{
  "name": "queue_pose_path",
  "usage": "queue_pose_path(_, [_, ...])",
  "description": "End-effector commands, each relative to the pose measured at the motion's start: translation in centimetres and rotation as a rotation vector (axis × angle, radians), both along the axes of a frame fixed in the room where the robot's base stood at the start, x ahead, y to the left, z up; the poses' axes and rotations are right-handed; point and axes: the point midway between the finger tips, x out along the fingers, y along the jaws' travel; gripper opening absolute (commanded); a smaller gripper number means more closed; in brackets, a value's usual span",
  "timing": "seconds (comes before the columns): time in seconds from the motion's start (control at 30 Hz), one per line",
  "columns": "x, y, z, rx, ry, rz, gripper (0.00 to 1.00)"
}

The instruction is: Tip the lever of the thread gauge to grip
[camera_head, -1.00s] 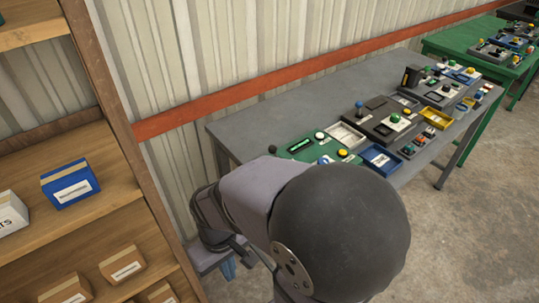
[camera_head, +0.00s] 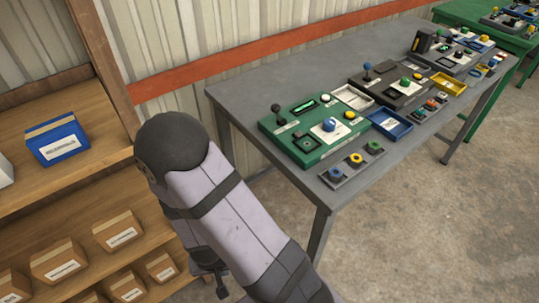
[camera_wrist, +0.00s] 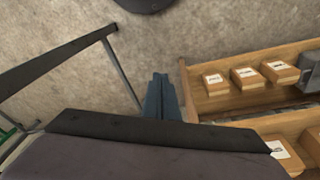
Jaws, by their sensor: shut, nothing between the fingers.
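Several gauge-like devices stand on the grey table in the head view; their labels are too small to read, so I cannot tell which is the thread gauge. The nearest is a green device (camera_head: 300,146) with a black-knobbed lever (camera_head: 277,108) at its back left, a dark display and several buttons. Behind it, a dark device (camera_head: 390,92) carries a blue-knobbed lever (camera_head: 367,67). A third dark device (camera_head: 453,60) stands farther back. My gripper (camera_wrist: 160,80) shows in the wrist view with its bluish fingers shut and empty, over the floor, apart from the table.
The grey table (camera_head: 240,97) has bare room at its near left. Button strips (camera_head: 340,182), a white tray (camera_head: 353,98) and a blue tray (camera_head: 389,124) sit around the devices. A wooden shelf (camera_head: 85,185) with boxes stands close on the left.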

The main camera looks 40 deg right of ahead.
Motion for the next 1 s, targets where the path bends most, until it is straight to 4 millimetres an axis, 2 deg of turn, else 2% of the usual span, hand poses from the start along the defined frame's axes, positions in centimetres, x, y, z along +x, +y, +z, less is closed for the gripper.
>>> queue_pose_path(0.03, [1.6, -1.5, 0.2, -0.051, -0.077, -0.051, 0.00])
queue_pose_path(0.13, [4.9, -4.9, 1.8, -0.168, -0.245, -0.144, 0.00])
queue_pose_path(0.23, [7.6, -8.5, 4.6, -0.296, -0.413, -0.228, 0.00])
queue_pose_path(0.37, [9.7, -13.1, 9.6, -0.485, -0.619, -0.320, 0.00])
queue_pose_path(0.5, [10.3, -16.7, 15.8, -0.693, -0.811, -0.384, 0.00])
queue_pose_path(0.6, [10.2, -18.1, 19.8, -0.822, -0.923, -0.402, 0.00])
queue_pose_path(0.73, [10.0, -18.7, 23.7, -0.939, -1.032, -0.400, 0.00])
queue_pose_path(0.83, [10.1, -18.6, 25.6, -0.987, -1.088, -0.386, 0.00])
queue_pose_path(1.0, [10.1, -18.5, 26.8, -1.017, -1.126, -0.376, 0.00])
